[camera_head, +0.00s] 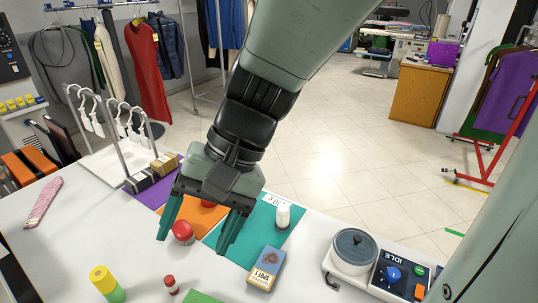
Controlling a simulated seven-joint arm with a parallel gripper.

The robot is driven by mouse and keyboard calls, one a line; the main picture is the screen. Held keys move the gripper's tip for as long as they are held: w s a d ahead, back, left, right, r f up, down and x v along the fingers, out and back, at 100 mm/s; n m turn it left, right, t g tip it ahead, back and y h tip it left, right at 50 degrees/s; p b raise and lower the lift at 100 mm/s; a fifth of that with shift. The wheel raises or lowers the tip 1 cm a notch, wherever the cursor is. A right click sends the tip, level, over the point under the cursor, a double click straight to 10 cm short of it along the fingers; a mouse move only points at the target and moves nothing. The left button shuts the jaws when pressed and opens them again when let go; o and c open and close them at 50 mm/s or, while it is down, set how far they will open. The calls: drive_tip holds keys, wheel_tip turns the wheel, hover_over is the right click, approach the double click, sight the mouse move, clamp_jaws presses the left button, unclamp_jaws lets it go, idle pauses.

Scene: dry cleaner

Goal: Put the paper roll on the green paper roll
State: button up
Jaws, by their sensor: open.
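A short yellow roll (101,277) stands on top of a green roll (116,295) at the front left of the white counter, like two stacked paper rolls. The two look lined up and touching, leaning a little in this view. My gripper (193,244) is open above the counter, to the right of and behind this stack. Its two teal fingers point down, apart, and hold nothing that I can see. A round red object (183,232) shows between the fingers; I cannot tell how far below them it is.
A white-capped bottle (283,216) and a blue-brown box (265,268) stand near the teal mat (236,252). A small red-topped item (171,285) is in front. A dial device (352,250) is at right, hanger racks (123,140) at left, a pink tie (43,202) far left.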

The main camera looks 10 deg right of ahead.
drive_tip(key=s+d+r+t+h, duration=0.1)
drive_tip(key=d+r+t+h, duration=0.2)
drive_tip(key=d, duration=0.3)
drive_tip(key=s+d+r+n+t+h, duration=0.1)
drive_tip(key=d+r+t+h, duration=0.1)
drive_tip(key=d+r+t, duration=0.2)
drive_tip(key=d+r, duration=0.1)
drive_tip(key=d, duration=0.2)
drive_tip(key=shift+s+d+r+t+h, duration=0.15)
drive_tip(key=shift+r+t+h, duration=0.2)
drive_tip(key=shift+t+h, duration=0.05)
